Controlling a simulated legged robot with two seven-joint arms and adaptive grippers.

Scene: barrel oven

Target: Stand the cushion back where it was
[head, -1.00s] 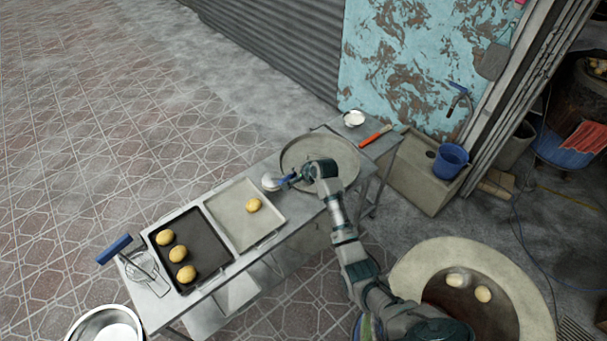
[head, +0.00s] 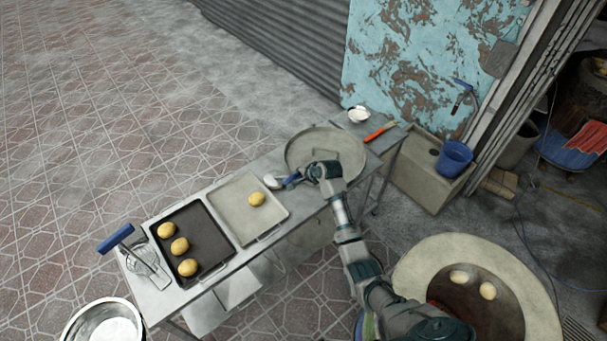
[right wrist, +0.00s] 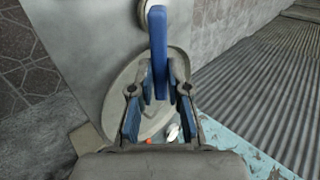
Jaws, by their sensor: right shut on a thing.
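My right gripper (head: 293,180) reaches over the steel table. It is shut on a blue handle (right wrist: 160,55) that stands up between its fingers in the right wrist view. A pale rounded end, which looks like the cushion (head: 271,182), shows just left of the gripper, between the pale tray and the round pan. In the right wrist view only a small rounded part shows at the top, beyond the handle. Whether it touches the table I cannot tell. My left gripper is not in view.
The table holds a dark tray (head: 208,238) with several dough balls, a pale tray (head: 232,203) with one, a round pan (head: 342,145), a white bowl (head: 359,115) and a red-handled tool (head: 380,132). The round oven (head: 415,258) is at lower right.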

